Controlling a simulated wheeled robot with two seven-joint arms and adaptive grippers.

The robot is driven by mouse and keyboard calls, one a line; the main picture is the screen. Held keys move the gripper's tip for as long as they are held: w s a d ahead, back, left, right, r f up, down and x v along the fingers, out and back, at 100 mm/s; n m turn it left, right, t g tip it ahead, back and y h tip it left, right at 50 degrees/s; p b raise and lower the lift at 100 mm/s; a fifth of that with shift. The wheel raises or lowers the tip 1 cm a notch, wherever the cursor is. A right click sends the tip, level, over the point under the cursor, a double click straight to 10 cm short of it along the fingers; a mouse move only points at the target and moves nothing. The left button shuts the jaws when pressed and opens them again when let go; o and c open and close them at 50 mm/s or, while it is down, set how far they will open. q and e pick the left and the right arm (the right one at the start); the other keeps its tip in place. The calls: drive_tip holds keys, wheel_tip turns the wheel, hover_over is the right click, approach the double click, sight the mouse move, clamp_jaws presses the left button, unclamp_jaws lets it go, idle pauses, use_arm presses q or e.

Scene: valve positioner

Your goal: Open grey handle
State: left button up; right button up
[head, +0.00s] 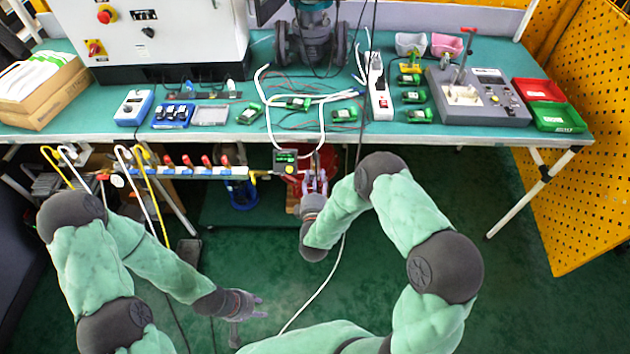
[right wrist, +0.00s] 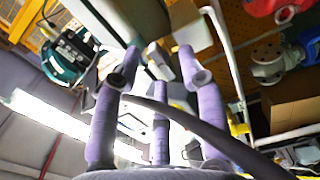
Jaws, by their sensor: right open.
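I cannot pick out the grey handle with certainty. My right gripper (head: 316,180) is open, just below the table's front edge and right of a small dark device with a green display (head: 287,161). In the right wrist view its purple-grey fingers (right wrist: 160,70) are spread. A small pale block (right wrist: 156,56) shows between the fingertips; whether it is the grey handle, or touches them, I cannot tell. A dark cable (right wrist: 190,120) crosses in front of the fingers. My left gripper (head: 250,306) is open and empty, low over the green floor.
A row of red-handled valves (head: 197,161) runs along a rail under the table. White and yellow hoses (head: 142,185) hang at its left. The table (head: 235,137) carries a control box, small green devices and trays. A white cable (head: 318,285) hangs to the floor.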

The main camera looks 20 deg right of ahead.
drive_tip(key=shift+w, duration=0.15)
drive_tip(key=shift+c, duration=0.3)
clamp_jaws()
